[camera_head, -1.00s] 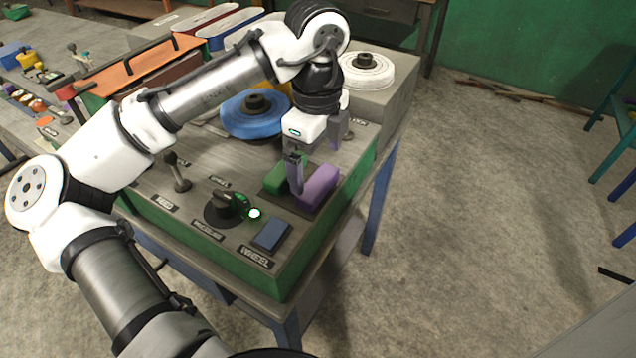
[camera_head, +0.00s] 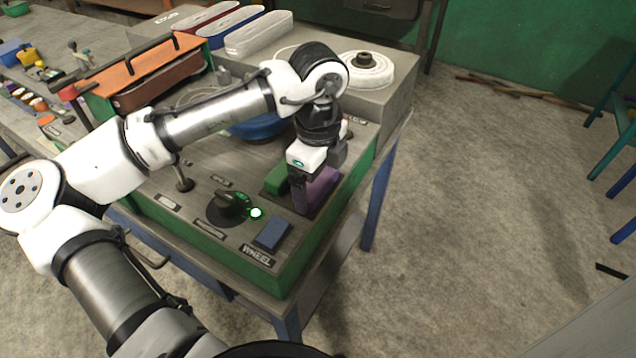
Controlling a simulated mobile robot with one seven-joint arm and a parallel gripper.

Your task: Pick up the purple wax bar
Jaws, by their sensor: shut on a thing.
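The purple wax bar (camera_head: 323,188) sits in a shallow dark recess at the right front of the green-edged machine's top. My gripper (camera_head: 315,193) points down over it and is shut on it; the near finger and the gripper body hide part of the bar. A green bar (camera_head: 276,179) lies just left of the purple one in the same recess. I cannot tell whether the purple bar touches the recess floor.
A black knob (camera_head: 229,206), a lit green lamp (camera_head: 256,213) and a blue switch (camera_head: 272,234) are left and in front. A blue wheel (camera_head: 256,128) and a white wheel (camera_head: 366,70) stand behind. A lever (camera_head: 183,178) is farther left. Open floor lies right.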

